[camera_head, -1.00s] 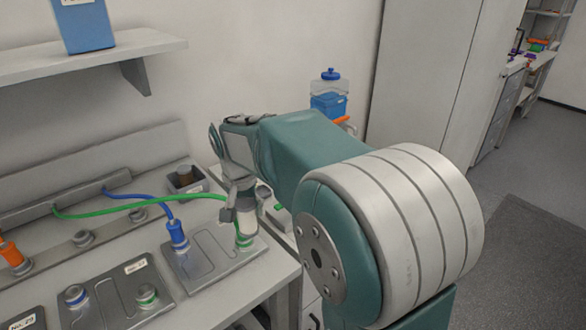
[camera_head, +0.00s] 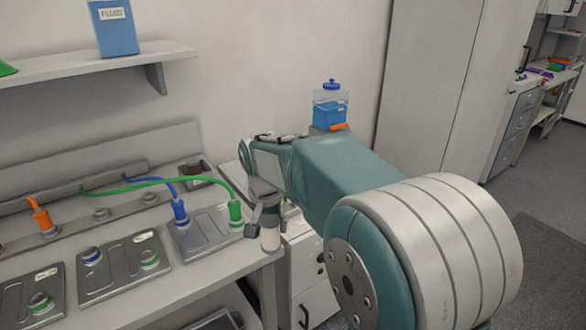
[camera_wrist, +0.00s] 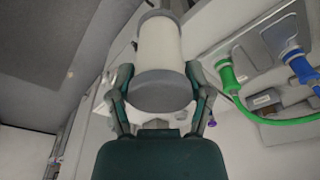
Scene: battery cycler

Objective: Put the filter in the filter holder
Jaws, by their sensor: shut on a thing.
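The filter (camera_wrist: 158,45) is a pale cylinder with grey ends. In the wrist view my gripper (camera_wrist: 155,82) is shut around its near grey end, one finger on each side. In the head view the filter (camera_head: 270,238) hangs roughly upright below my gripper (camera_head: 266,215), over or just in front of the bench's right end. My arm covers part of the area behind it. I cannot make out the filter holder for certain in either view.
The bench (camera_head: 185,283) carries grey plates with blue and green connectors. A green hose (camera_head: 160,183) and a blue hose (camera_head: 167,186) run close to the left of my gripper. A white drawer cabinet (camera_head: 303,275) stands right of the bench; a blue-filled bottle (camera_head: 330,108) is behind.

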